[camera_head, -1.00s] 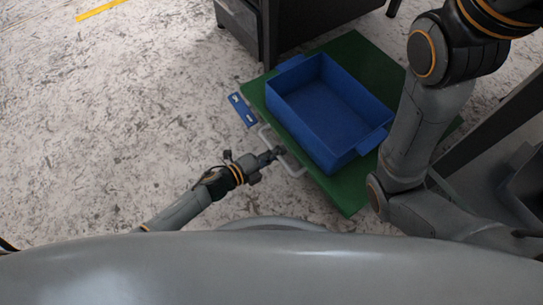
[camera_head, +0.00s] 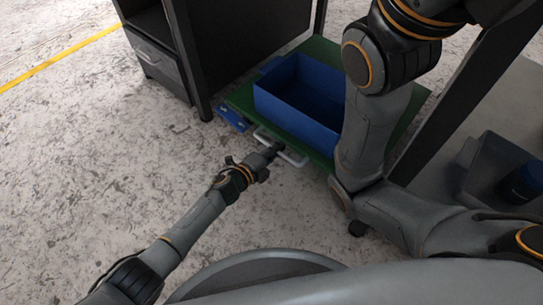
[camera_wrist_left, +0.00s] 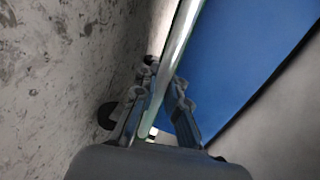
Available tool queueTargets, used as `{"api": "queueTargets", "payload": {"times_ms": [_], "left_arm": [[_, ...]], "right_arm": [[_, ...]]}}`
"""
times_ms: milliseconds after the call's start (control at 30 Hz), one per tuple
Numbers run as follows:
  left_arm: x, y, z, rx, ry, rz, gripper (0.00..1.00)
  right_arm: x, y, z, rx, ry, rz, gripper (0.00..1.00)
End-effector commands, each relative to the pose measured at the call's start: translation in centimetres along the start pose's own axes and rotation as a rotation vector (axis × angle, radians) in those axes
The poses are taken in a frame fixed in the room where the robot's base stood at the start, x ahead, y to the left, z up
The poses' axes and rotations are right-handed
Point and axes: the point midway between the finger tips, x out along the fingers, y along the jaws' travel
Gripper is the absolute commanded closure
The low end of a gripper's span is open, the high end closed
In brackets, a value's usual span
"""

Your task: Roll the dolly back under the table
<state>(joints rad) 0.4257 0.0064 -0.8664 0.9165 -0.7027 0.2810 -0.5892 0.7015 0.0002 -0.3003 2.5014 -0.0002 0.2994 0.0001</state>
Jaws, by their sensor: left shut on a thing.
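The dolly is a green platform (camera_head: 240,98) with a pale bar handle (camera_head: 293,157) at its near side. A blue crate (camera_head: 300,122) sits on it. My left gripper (camera_head: 272,150) is shut on the handle. In the left wrist view the fingers (camera_wrist_left: 160,95) close around the pale bar (camera_wrist_left: 180,45), with a blue surface (camera_wrist_left: 240,50) beside it. The dark table (camera_head: 188,60) stands behind the dolly, whose back part lies by its panel and legs. My right arm covers the dolly's right part; its gripper is out of view.
A drawer unit (camera_head: 155,62) stands at the upper left. A dark slanted post (camera_head: 455,115) rises right of the dolly, with a dark bin (camera_head: 495,165) beyond it. A small blue plate (camera_head: 232,117) lies at the platform's left edge. The floor at left is clear.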

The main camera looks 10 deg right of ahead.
Motion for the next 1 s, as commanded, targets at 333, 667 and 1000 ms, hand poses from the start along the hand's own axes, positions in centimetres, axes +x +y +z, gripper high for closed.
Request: {"api": "queueTargets", "payload": {"times_ms": [333, 667, 1000], "left_arm": [[0.68, -0.51, -0.03, -0.001, 0.002, -0.006, 1.0], [0.65, -0.49, -0.02, 0.0, 0.001, -0.006, 0.69], [0.49, -0.18, 0.02, 0.0, 0.0, -0.001, 0.66]], "right_arm": [[-0.2, -0.05, -0.07, 0.0, 0.0, -0.001, 0.45], [-0.21, -0.05, -0.05, 0.0, 0.0, 0.0, 0.45], [-0.35, 0.04, 0.23, 0.0, -0.008, 0.004, 0.45]]}}
